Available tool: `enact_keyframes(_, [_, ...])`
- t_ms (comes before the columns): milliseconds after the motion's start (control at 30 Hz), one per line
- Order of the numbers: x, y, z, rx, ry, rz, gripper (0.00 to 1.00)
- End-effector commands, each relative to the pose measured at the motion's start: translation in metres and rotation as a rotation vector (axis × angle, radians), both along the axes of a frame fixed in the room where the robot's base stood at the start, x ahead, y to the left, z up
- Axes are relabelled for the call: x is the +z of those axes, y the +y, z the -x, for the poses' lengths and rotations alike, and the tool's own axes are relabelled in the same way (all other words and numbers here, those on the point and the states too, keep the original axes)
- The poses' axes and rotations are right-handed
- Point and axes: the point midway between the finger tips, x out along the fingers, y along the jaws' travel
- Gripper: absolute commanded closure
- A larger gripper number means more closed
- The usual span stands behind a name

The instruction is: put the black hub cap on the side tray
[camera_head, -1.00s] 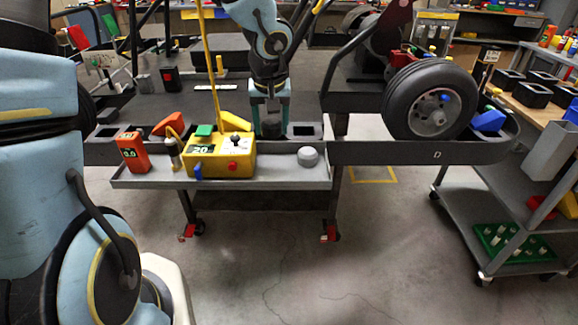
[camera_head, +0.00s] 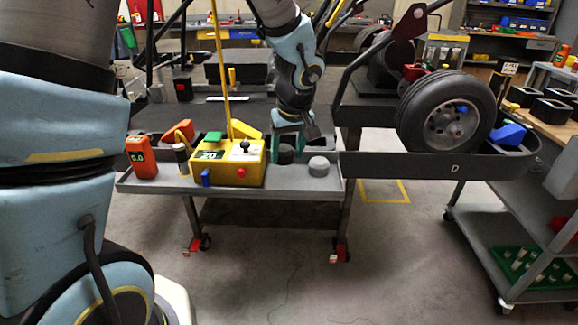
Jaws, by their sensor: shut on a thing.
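The black hub cap (camera_head: 286,154) is between the teal fingers of my gripper (camera_head: 289,150), which is shut on it. It is low at the back part of the grey side tray (camera_head: 290,183), just behind and left of a grey round cap (camera_head: 319,166) on the tray. I cannot tell whether the black cap touches the tray. The fingers point down, and my wrist hides the area behind them.
A yellow control box (camera_head: 228,165) stands on the tray left of my gripper, with an orange meter (camera_head: 141,158) at the left end. A wheel (camera_head: 446,112) stands to the right. The tray's front right strip is clear.

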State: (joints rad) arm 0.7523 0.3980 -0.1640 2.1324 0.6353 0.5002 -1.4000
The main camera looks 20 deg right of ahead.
Motion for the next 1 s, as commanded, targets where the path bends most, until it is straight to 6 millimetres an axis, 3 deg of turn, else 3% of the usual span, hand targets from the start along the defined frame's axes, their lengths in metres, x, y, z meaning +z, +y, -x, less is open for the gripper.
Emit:
enact_keyframes(300, [-0.038, 0.000, 0.001, -0.002, 0.002, -0.003, 0.98])
enact_keyframes(733, [-0.043, 0.000, 0.000, -0.002, 0.000, -0.001, 0.98])
enact_keyframes(767, [-0.042, 0.000, 0.000, -0.002, 0.000, -0.001, 0.33])
enact_keyframes(1000, [-0.041, 0.000, 0.000, -0.002, 0.000, -0.001, 0.07])
